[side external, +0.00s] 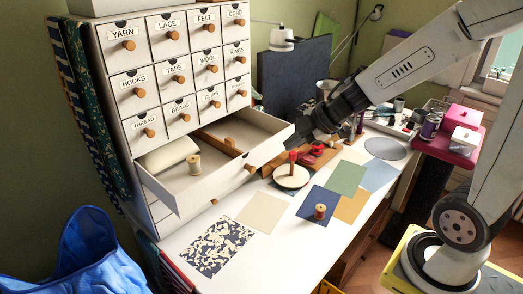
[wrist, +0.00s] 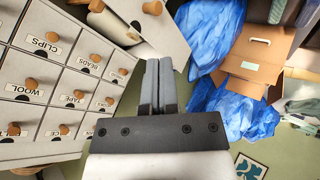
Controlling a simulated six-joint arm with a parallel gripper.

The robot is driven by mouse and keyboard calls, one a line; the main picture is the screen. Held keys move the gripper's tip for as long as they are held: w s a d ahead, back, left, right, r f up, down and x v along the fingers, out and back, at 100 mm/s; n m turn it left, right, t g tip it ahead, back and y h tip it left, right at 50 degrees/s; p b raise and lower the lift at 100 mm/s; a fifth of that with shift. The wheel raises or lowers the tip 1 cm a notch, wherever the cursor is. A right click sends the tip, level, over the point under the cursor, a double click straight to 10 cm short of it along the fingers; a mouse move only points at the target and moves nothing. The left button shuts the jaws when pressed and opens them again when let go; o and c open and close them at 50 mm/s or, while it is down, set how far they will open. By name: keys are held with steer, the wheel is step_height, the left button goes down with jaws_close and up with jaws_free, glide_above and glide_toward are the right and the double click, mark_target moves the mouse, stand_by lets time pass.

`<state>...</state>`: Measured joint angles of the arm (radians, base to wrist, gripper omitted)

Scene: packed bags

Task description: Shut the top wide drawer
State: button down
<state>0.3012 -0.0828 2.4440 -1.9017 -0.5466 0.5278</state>
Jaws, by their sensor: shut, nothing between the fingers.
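The top wide drawer (side external: 225,168) of the white cabinet is pulled well out, below the rows of small labelled drawers. It holds a cream roll (side external: 168,154), a thread spool (side external: 194,165) and a brown wooden piece (side external: 218,143). Its front panel has a round wooden knob (side external: 250,168). My gripper (side external: 313,127) is shut and empty beside the panel's far right end. In the wrist view my shut fingers (wrist: 158,66) point at a white panel (wrist: 168,22) with a knob, which looks like the drawer front. I cannot tell whether they touch it.
A pincushion on a white disc (side external: 291,176), fabric swatches (side external: 346,178) and another spool (side external: 320,212) lie on the white table in front of the drawer. A dark upright board (side external: 293,75) stands behind. A blue bag (side external: 85,255) is at lower left.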

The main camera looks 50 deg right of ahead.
steer(key=shift+s+d+f+n+g+y, duration=0.1)
steer(key=shift+s+f+n+g+y, duration=0.05)
steer(key=shift+s+n+g, duration=0.45)
steer(key=shift+s+d+f+n+g+y, duration=0.15)
steer(key=shift+s+n+g, duration=0.2)
steer(key=shift+s, duration=0.3)
steer(key=shift+w+a+f, duration=0.1)
steer(key=shift+a, duration=0.1)
steer(key=w+a+f, duration=0.3)
steer(key=w+f, duration=0.4)
steer(key=w, duration=0.1)
steer(key=shift+w+a+f, duration=0.3)
steer(key=shift+f, duration=0.05)
steer(key=shift+w, duration=0.1)
glide_toward(216, 154)
steer(key=w+a+f, duration=0.2)
steer(key=w, duration=0.1)
steer(key=w+a+f, duration=0.1)
steer(key=w+a, duration=0.1)
steer(key=shift+f, duration=0.15)
steer(key=shift+s, duration=0.1)
stand_by(0.4)
steer(key=shift+s, duration=0.1)
